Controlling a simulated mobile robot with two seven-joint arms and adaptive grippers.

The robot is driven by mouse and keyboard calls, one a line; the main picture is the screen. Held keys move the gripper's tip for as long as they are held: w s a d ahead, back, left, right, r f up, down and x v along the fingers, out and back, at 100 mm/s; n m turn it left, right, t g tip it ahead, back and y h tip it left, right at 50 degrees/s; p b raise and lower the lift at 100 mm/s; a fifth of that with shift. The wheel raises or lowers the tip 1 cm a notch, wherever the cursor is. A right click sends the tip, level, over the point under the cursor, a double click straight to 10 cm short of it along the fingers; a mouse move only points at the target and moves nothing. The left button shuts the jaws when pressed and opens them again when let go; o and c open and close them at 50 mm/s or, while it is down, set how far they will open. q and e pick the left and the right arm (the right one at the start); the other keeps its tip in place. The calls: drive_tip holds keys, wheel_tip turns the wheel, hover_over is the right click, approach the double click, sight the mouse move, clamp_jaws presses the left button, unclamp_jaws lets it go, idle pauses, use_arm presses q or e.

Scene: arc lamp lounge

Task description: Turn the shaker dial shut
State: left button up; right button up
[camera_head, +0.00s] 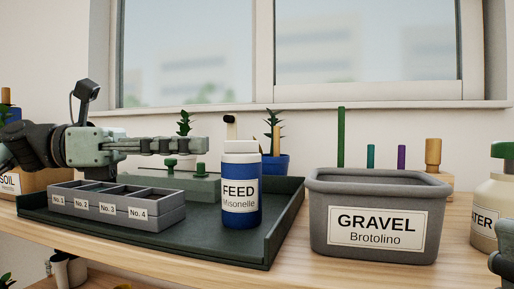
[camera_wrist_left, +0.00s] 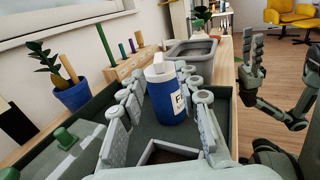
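The feed shaker (camera_head: 240,195) is a blue and white cylinder labelled FEED, upright on the dark green tray (camera_head: 190,232). Its white top (camera_head: 240,147) carries a small raised part, seen in the left wrist view (camera_wrist_left: 158,66); I cannot tell the dial's setting. My left gripper (camera_head: 204,145) is open and empty, level with the shaker's top and just left of it. In the left wrist view its fingers spread to both sides of the shaker, which stands ahead of the tips. My right gripper (camera_wrist_left: 280,72) looks open and empty, off to the right.
A divided seed box (camera_head: 115,208) sits at the tray's front left, below my left arm. A grey gravel bin (camera_head: 375,185) stands right of the tray. Potted plants and a peg block (camera_head: 438,182) are behind. A water bottle (camera_head: 488,205) is at far right.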

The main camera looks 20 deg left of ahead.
sight(241, 144)
use_arm(q)
drive_tip(key=p+x, duration=0.1)
drive_tip(key=x, duration=0.2)
drive_tip(key=p+x, duration=0.2)
drive_tip(key=x, duration=0.1)
drive_tip(key=shift+w+d+r, duration=0.1)
drive_tip(key=shift+d+r, duration=0.1)
drive_tip(key=shift+d, duration=0.1)
drive_tip(key=shift+w+d+f, duration=0.15)
drive_tip(key=shift+w+d, duration=0.1)
drive_tip(key=shift+d, duration=0.3)
clamp_jaws()
